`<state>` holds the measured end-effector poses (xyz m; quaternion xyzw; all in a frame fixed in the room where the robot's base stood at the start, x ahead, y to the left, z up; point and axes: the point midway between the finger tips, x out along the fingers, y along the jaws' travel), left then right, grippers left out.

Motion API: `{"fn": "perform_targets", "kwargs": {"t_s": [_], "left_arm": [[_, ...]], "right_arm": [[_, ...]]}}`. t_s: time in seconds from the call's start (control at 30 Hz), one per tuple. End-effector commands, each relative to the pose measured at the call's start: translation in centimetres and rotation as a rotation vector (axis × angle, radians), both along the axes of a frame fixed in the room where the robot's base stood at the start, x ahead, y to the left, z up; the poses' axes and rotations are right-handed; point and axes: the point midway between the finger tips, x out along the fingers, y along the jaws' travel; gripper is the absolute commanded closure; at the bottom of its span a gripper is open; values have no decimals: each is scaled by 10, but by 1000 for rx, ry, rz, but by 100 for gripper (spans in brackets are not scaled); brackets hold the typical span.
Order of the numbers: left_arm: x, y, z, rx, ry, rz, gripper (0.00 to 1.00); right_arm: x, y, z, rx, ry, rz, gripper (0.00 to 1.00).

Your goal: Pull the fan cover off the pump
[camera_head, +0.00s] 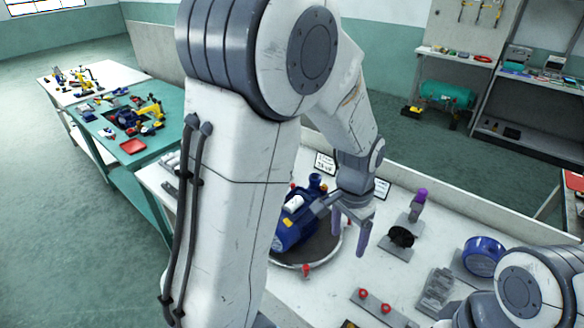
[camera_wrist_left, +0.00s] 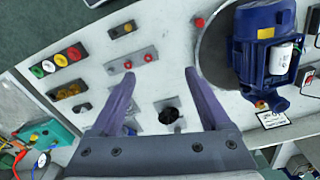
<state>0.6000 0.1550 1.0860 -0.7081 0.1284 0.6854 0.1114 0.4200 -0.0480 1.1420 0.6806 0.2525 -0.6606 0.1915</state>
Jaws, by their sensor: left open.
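The blue pump (camera_head: 294,222) lies on a round dark turntable (camera_head: 322,250) with a pale rim, partly behind my left arm. In the left wrist view the pump (camera_wrist_left: 262,55) is at the upper right, outside the jaws. A wide blue end section (camera_wrist_left: 264,13) at its top appears to be the fan cover, seated on the motor; I cannot make out its edge clearly. My left gripper (camera_head: 350,231) has purple fingers pointing down, right of the pump and apart from it. It also shows in the left wrist view (camera_wrist_left: 159,75), open and empty. My right gripper is out of view.
A black finned part (camera_head: 401,236) on a grey stand, a purple-topped tool (camera_head: 417,202) and a blue round part (camera_head: 483,254) stand on the white bench to the right. A base with two red knobs (camera_head: 375,302) is nearer. Side tables and shelves are farther off.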

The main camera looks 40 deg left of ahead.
Motion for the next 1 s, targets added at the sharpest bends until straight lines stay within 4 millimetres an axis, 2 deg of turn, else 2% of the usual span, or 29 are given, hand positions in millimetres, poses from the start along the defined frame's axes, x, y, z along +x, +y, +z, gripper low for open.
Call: {"fn": "perform_targets", "kwargs": {"t_s": [0.03,0.1,0.2,0.3,0.4,0.57,1.0], "left_arm": [[18,37,12,7,15,61,20],[34,82,8,14,18,113,20],[43,141,-2,20,24,176,20],[41,187,-13,23,29,221,20],[36,215,-22,25,32,247,20],[32,230,-30,26,31,261,20],[32,229,-53,26,32,262,20]], "right_arm": [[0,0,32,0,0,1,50],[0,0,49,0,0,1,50],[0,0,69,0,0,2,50],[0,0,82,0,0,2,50],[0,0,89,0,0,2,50],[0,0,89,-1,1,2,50],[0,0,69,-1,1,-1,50]]}}
